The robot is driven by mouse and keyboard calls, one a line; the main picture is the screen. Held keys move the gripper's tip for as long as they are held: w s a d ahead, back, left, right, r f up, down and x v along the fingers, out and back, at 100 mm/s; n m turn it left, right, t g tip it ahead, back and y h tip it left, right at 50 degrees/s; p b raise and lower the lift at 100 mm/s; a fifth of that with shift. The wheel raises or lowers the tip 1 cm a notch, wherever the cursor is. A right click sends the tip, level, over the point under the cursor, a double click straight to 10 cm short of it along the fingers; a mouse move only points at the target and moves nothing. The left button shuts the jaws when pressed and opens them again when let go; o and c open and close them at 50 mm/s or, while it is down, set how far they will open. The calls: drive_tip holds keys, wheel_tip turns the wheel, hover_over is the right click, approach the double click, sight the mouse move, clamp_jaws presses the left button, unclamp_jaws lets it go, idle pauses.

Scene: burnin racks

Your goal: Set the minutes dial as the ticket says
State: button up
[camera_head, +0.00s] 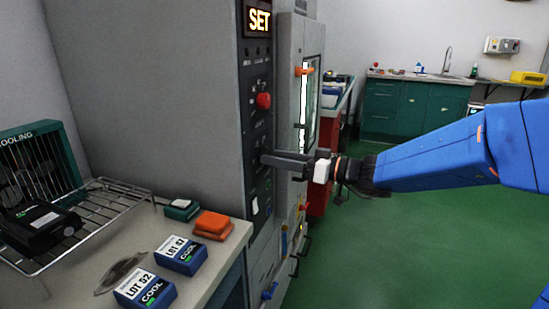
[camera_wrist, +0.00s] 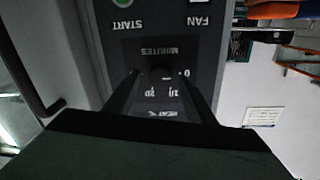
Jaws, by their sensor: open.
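The minutes dial (camera_wrist: 159,73) is a small dark knob on the black control panel (camera_wrist: 112,50). In the wrist view it appears upside down, under the word MINUTES, with numbers around it, including a 0. I cannot tell where its pointer stands. My gripper (camera_wrist: 160,75) is open, with one finger on each side of the dial; whether they touch it I cannot tell. In the head view my gripper (camera_head: 268,159) reaches the panel from the right and hides the dial. A white sheet with small print (camera_wrist: 263,117) shows in the wrist view; its text is unreadable.
In the wrist view a green START button (camera_wrist: 126,4) is near the dial. A bench (camera_head: 205,262) at left holds blue LOT boxes (camera_head: 181,254), orange pads (camera_head: 212,225) and a wire rack (camera_head: 100,212). Green floor is clear at right.

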drive_tip(key=shift+w+a, duration=0.25)
drive_tip(key=shift+a, duration=0.35)
drive_tip(key=shift+c, duration=0.3)
drive_tip(key=c, duration=1)
